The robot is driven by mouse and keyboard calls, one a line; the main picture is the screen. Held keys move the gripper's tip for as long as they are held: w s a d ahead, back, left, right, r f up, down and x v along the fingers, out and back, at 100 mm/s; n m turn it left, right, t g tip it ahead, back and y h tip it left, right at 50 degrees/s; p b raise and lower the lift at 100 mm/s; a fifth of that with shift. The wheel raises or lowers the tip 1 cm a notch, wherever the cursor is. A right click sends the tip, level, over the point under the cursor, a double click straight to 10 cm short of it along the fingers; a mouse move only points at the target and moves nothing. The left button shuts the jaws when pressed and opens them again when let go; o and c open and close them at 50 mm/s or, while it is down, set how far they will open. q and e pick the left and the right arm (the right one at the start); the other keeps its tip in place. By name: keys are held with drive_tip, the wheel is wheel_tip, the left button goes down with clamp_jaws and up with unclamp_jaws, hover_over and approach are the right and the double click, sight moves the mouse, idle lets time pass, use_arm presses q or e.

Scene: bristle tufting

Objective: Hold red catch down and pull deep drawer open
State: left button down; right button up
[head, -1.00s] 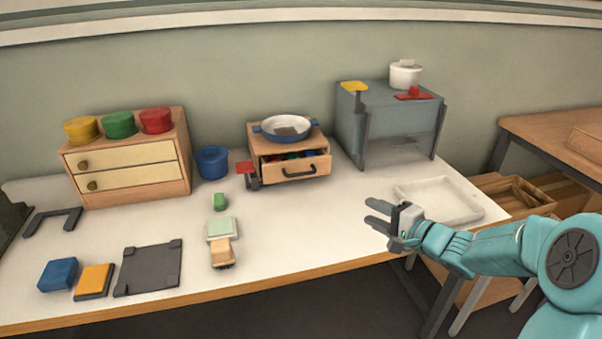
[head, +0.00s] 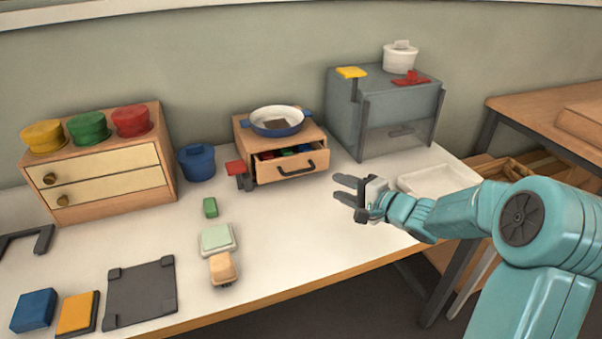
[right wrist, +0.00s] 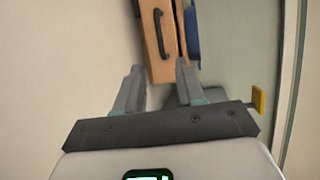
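The deep drawer (head: 275,173) is in a small wooden box (head: 310,133) mid-table. It stands slightly open, with coloured pieces showing inside and a dark bow handle (head: 297,170) on its front. The red catch (head: 235,167) is a flat red pad on a dark post at the box's left front; nothing presses on it. My right gripper (head: 342,188) is open and empty, right of and in front of the drawer, apart from the handle. In the right wrist view, the handle (right wrist: 165,33) shows beyond the two parted fingers (right wrist: 158,82). My left gripper is out of view.
A blue pan (head: 278,121) sits on the box and a blue pot (head: 196,162) stands left of it. A grey cabinet (head: 345,115) with a yellow pad (head: 351,72) stands at the right. A white tray (head: 425,180) lies behind my right forearm.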

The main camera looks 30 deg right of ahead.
sight(302, 172)
drive_tip(key=b+x, duration=0.1)
drive_tip(key=x, duration=1.2)
drive_tip(key=shift+w+a+f+b, duration=0.1)
drive_tip(key=shift+w+a+b, duration=0.1)
drive_tip(key=shift+b, duration=0.2)
